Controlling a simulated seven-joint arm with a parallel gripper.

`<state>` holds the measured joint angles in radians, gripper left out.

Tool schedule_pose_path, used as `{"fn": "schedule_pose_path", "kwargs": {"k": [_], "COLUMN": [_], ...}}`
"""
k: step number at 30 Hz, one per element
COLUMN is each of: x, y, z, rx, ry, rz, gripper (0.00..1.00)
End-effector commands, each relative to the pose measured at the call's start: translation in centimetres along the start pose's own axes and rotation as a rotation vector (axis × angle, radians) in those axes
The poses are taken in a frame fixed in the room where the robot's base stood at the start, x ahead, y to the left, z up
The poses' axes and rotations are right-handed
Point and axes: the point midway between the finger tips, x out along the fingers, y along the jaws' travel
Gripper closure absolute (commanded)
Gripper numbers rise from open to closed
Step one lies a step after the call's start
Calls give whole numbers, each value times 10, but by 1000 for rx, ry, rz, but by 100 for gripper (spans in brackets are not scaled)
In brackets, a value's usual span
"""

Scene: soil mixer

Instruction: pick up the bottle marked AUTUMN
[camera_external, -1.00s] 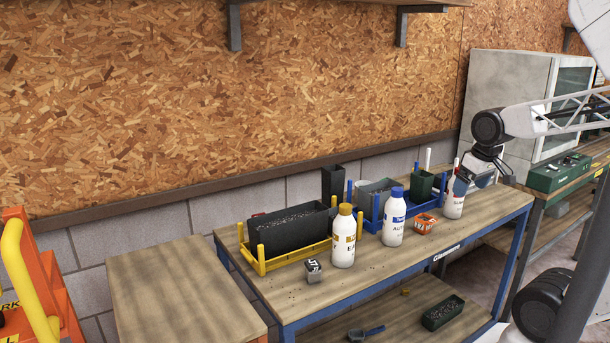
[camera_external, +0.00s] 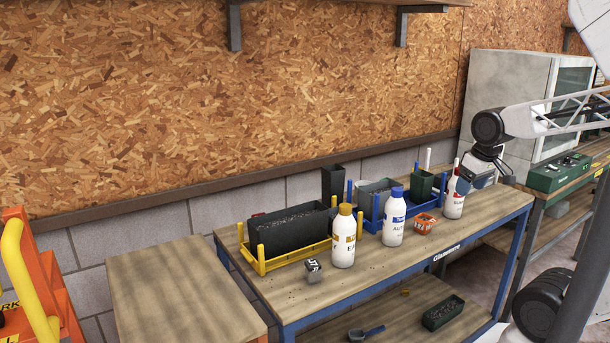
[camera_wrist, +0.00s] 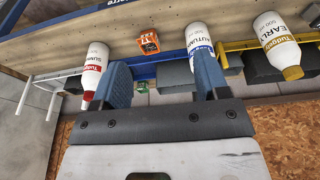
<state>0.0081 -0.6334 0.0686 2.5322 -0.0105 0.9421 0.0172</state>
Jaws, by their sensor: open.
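The AUTUMN bottle (camera_external: 393,222), white with a blue cap, stands upright on the workbench between a yellow-capped bottle (camera_external: 344,243) and a red-capped one (camera_external: 453,200). In the wrist view, the AUTUMN bottle (camera_wrist: 197,35) is partly hidden behind the right finger. My gripper (camera_external: 474,180) is at the right end of the bench, close to the red-capped bottle and away from the AUTUMN bottle. In the wrist view my gripper (camera_wrist: 161,62) is open, with nothing between its blue fingers.
An orange box (camera_external: 425,224) sits between the AUTUMN and red-capped bottles. A blue rack (camera_external: 372,226) stands behind them, and a yellow rack (camera_external: 290,262) with a dark soil tray is to the left. The bench's front strip is mostly clear.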

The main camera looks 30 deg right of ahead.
Motion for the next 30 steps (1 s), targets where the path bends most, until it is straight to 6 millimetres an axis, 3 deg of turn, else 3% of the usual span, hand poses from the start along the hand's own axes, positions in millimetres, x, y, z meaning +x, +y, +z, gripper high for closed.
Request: {"fn": "schedule_pose_path", "kwargs": {"k": [11,21,30], "x": [9,37,58], "y": [6,23,15], "z": [-11,-61,-106], "rx": [6,-9,-90], "ry": [58,338,628], "rz": [33,126,96], "gripper": [32,32,32]}}
